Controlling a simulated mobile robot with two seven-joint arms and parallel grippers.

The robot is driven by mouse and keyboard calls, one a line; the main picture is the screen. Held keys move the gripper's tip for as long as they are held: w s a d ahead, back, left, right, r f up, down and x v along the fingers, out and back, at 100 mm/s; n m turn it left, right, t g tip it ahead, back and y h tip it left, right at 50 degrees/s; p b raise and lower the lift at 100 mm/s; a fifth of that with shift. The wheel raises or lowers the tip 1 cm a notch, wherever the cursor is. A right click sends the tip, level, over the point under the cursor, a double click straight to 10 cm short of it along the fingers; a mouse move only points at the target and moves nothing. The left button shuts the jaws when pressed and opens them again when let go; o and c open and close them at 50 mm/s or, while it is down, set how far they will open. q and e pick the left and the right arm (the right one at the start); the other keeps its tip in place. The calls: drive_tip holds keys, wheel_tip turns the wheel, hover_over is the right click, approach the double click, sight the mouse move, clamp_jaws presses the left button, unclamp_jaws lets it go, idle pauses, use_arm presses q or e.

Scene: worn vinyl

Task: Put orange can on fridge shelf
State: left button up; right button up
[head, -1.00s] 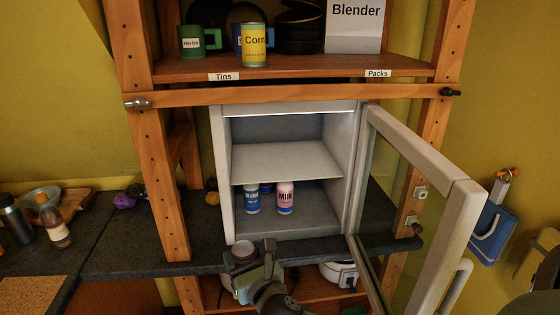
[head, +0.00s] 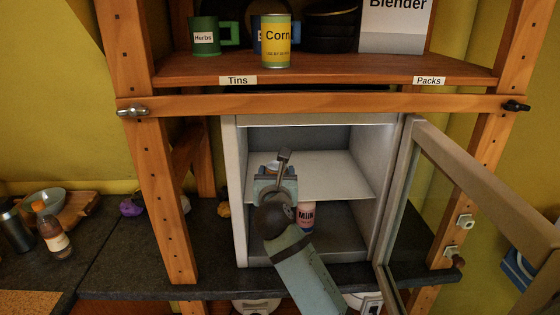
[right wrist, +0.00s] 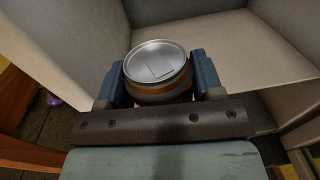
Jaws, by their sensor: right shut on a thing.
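The orange can (right wrist: 158,68) has a silver lid and an orange band. It stands between the two fingers of my right gripper (right wrist: 160,82), which is shut on it. In the head view my right gripper (head: 275,178) is in front of the open fridge at about the height of its middle shelf (head: 335,178), and it hides most of the can. The fridge (head: 240,190) is white with its glass door (head: 480,180) swung open to the right. The visible part of the middle shelf is empty. My left gripper is not in view.
A pink-and-blue milk bottle (head: 305,216) stands on the fridge floor below the shelf. Wooden posts flank the fridge. Above it, a wooden shelf (head: 330,70) holds a Corn tin (head: 276,42), a green Herbs mug (head: 204,38) and a Blender box (head: 395,28).

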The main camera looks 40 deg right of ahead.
drive_tip(key=x, duration=0.5)
drive_tip(key=shift+w+d, duration=0.1)
drive_tip(key=shift+w, duration=0.1)
drive_tip(key=w+d, duration=0.1)
drive_tip(key=w+d+f+p, duration=0.1)
drive_tip(key=w, duration=0.1)
drive_tip(key=shift+w+d+f, duration=0.1)
drive_tip(key=shift+d+f, duration=0.05)
drive_tip(key=shift+f, duration=0.2)
drive_tip(key=shift+r, duration=0.1)
